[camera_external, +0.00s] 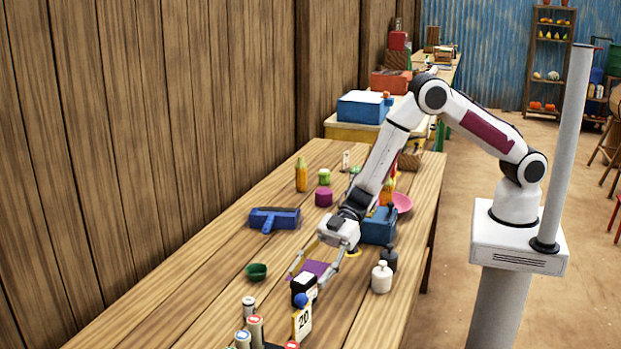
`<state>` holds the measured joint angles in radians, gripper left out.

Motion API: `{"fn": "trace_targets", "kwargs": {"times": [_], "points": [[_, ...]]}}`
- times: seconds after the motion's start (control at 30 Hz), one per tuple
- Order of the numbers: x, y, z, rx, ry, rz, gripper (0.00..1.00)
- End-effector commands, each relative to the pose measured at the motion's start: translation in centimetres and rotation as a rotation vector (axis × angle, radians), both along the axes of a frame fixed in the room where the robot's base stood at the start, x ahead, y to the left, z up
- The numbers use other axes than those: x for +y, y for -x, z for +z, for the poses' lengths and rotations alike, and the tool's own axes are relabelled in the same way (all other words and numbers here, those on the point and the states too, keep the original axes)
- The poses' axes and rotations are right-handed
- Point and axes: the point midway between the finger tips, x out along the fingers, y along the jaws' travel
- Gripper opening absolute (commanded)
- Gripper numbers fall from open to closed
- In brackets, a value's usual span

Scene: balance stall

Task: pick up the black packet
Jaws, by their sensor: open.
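The black packet (301,284) appears as a small, dark, boxy thing with a pale side, standing near the front of the wooden table. My gripper (307,279) points down at the table with its fingers spread open. The fingertips are beside the packet, one to its left and one to its right in the picture. I cannot tell whether they touch it. A blue ball (300,300) and a yellow-edged card marked 20 (302,322) stand just in front and hide its lower part.
A purple flat thing (313,268) lies behind the packet. A white bottle (381,278) and a dark bottle (388,258) stand to the right. A green bowl (256,271) is to the left, and several capped cylinders (255,330) stand in front. The table's left side (180,285) is clear.

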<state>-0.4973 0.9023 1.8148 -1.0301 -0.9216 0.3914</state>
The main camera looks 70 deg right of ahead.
Motion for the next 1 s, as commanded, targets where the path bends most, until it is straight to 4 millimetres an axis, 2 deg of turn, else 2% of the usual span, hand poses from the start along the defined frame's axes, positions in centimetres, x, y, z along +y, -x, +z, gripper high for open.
{"fn": "trace_targets", "kwargs": {"times": [0.1,0.33,0.87,0.9,1.0], "points": [[1.3,-0.1,-0.8,0.001,0.000,0.002,0.50],[2.9,-0.5,-1.4,-0.001,0.001,0.000,0.50],[3.0,-0.6,-1.5,0.000,0.002,-0.001,0.50],[3.0,-0.6,-1.5,0.000,0.002,-0.001,0.47],[3.0,-0.6,-1.5,0.000,0.002,-0.001,0.21]]}}
